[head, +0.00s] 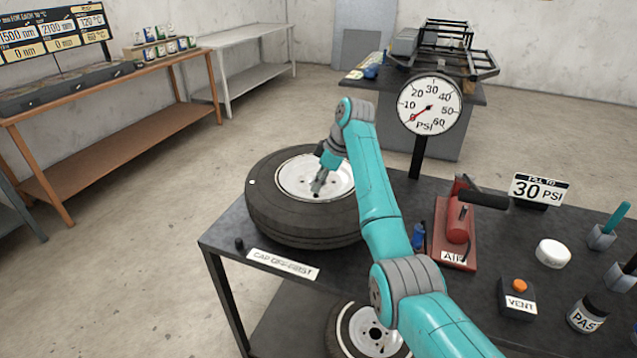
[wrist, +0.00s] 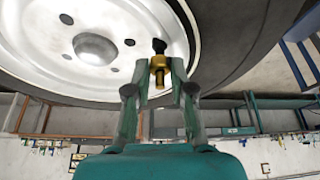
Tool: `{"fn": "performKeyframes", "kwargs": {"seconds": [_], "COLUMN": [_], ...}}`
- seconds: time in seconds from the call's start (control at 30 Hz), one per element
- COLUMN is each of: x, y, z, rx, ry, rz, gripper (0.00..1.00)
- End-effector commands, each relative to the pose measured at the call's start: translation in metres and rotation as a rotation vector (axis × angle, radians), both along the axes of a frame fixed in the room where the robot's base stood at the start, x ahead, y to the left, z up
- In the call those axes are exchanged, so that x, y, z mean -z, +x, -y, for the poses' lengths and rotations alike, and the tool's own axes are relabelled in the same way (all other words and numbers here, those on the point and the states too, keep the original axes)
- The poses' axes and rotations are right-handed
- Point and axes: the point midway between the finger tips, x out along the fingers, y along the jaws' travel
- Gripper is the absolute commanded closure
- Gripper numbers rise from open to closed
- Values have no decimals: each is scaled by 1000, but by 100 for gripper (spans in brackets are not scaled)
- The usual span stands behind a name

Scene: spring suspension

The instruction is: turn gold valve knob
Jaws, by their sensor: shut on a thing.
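The tire (head: 262,208) lies flat on the dark workbench, with its white rim (head: 300,172) facing up. My gripper (head: 318,188) reaches down at the inner edge of the rim. In the wrist view, the gold valve knob (wrist: 158,68) sits between my gripper's two fingers (wrist: 160,75), which are closed on it. A short black piece (wrist: 158,46) shows at the knob's far end, against the rim. The knob cannot be made out in the head view.
A PSI gauge (head: 430,104) stands behind the tire, its needle pointing low left. A small black piece (head: 239,243) lies beside the "CAP OFF FIRST" label (head: 283,264). A red air pump (head: 458,225), vent box (head: 517,297) and "30 PSI" sign (head: 538,190) stand right.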

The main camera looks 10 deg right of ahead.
Motion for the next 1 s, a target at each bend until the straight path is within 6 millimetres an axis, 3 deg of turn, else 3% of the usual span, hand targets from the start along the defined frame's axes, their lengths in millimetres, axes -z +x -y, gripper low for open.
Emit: {"fn": "performKeyframes", "kwargs": {"seconds": [0.37,0.9,0.93,1.0], "x": [1,1,1,1], "y": [1,1,1,1], "z": [1,1,1,1], "rx": [-160,-185,-185,-185], "ry": [0,-1,-1,-1], "rz": [-2,-2,-2,-2], "gripper": [100,100,75,57]}}
